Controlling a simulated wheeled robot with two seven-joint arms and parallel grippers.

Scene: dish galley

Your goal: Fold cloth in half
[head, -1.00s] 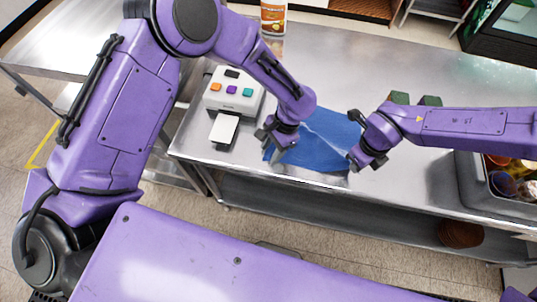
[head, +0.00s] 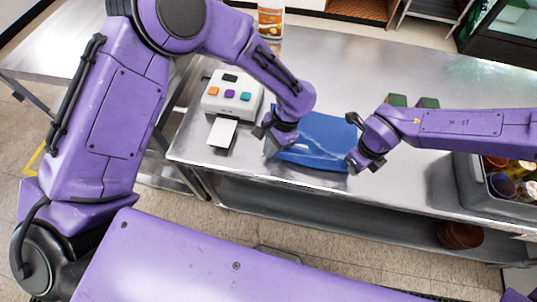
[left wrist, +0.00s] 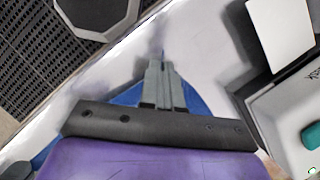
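The blue cloth (head: 318,136) lies near the front edge of the steel table, between my two grippers. Its near edge looks raised or folded over. My left gripper (head: 277,140) is at the cloth's left end. In the left wrist view its fingers (left wrist: 163,85) are closed together, and blue cloth (left wrist: 194,101) shows on both sides of them, narrowing toward the tips. My right gripper (head: 364,162) is at the cloth's near right corner. Its fingertips are hidden under its body, so its grip does not show.
A white device with coloured buttons (head: 232,95) and a white card (head: 222,132) are left of the cloth. Green blocks (head: 427,102) stand behind my right arm. A grey bin (head: 470,185) of items is at the right. A bottle (head: 271,20) stands at the back.

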